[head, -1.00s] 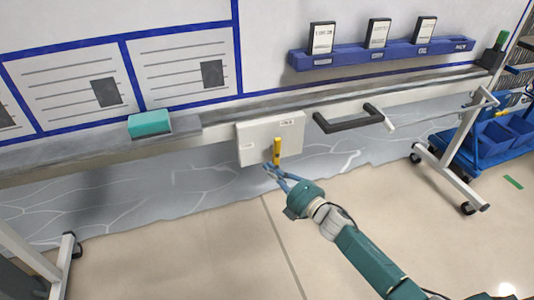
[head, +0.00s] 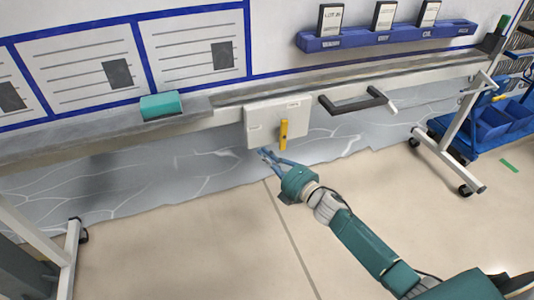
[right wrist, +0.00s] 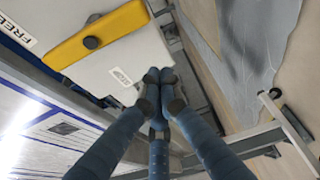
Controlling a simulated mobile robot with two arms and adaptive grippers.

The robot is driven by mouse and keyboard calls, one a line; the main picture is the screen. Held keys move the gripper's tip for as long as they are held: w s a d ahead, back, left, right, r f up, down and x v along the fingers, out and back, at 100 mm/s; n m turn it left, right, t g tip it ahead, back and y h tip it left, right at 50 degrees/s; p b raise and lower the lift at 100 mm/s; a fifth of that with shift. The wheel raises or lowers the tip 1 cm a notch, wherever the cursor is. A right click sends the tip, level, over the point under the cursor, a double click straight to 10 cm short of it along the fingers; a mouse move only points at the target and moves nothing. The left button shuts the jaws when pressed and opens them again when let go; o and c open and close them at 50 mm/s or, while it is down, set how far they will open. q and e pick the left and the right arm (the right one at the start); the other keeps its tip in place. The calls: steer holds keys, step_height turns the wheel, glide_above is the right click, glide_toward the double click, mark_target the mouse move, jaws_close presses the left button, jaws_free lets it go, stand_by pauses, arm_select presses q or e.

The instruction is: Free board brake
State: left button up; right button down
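A yellow brake lever (head: 284,134) hangs straight down at the lower right of a white plate (head: 260,125) under the board's ledge. In the right wrist view the lever (right wrist: 95,36) lies at upper left on the plate (right wrist: 135,57), with a round dark pivot. A label reading FREE (right wrist: 16,31) is past its far end; a second label is too small to read. My right gripper (head: 263,152) is just left of the lever's lower end, apart from it. Its fingertips (right wrist: 160,76) are together in the right wrist view, with nothing between them. My left gripper is out of view.
A black handle (head: 355,101) sticks out right of the plate. A teal block (head: 160,105) rests on the ledge at left. A blue rack (head: 385,36) holds several cards. A wheeled board leg (head: 450,155) and a blue cart (head: 500,125) stand at right. Floor below is clear.

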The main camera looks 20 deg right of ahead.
arm_select(q)
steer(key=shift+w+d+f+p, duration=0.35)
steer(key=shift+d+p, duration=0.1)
steer(key=shift+p, duration=0.1)
arm_select(e)
steer(key=v, duration=0.9)
steer(key=shift+s+d+f, duration=0.15)
steer(key=shift+d+f, duration=0.05)
steer(key=shift+d, duration=0.3)
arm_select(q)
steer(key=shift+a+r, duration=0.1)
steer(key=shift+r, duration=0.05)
